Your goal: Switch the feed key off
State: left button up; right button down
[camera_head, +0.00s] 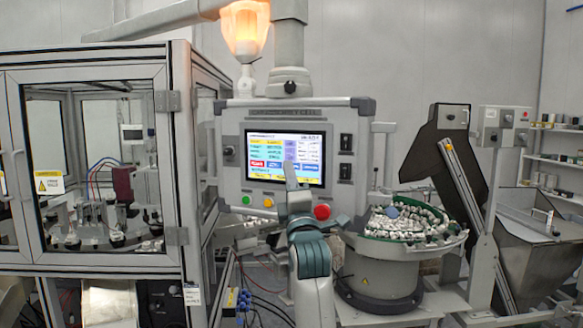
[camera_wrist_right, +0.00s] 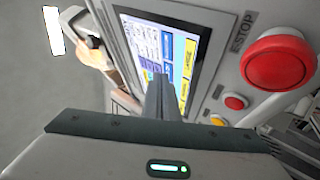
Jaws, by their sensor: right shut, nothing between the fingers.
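The control panel (camera_head: 286,106) hangs upright in the middle of the head view, with a lit screen (camera_head: 285,158). Black switches sit on its right side, an upper one (camera_head: 346,142) and a lower one (camera_head: 345,172), and a round knob (camera_head: 229,150) sits left of the screen. Their labels are too small to read, so I cannot tell which is the feed key. My right gripper (camera_head: 290,170) is shut and empty, in front of the lower screen. Its closed fingers (camera_wrist_right: 160,96) cover part of the screen in the right wrist view. My left gripper is not in view.
A big red stop button (camera_head: 322,211) sits below the screen and looms close in the wrist view (camera_wrist_right: 278,62). Green (camera_head: 246,200) and yellow (camera_head: 268,202) buttons are left of my gripper. A bowl feeder (camera_head: 385,262) stands right, a glazed cabinet (camera_head: 90,262) left.

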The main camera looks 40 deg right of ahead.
jog(key=shift+a, duration=0.15)
jog(key=shift+s+a, duration=0.35)
jog(key=shift+a, duration=0.05)
jog(key=shift+p, duration=0.3)
jog(key=shift+s+a+p, duration=0.2)
jog(key=shift+s+a, duration=0.25)
jog(key=shift+a, duration=0.25)
jog(key=shift+s+a+p, duration=0.2)
jog(key=shift+s+a, duration=0.2)
jog(key=shift+a, duration=0.3)
jog(key=shift+s+a+p, duration=0.2)
jog(key=shift+s+a, duration=0.25)
jog(key=shift+a, duration=0.25)
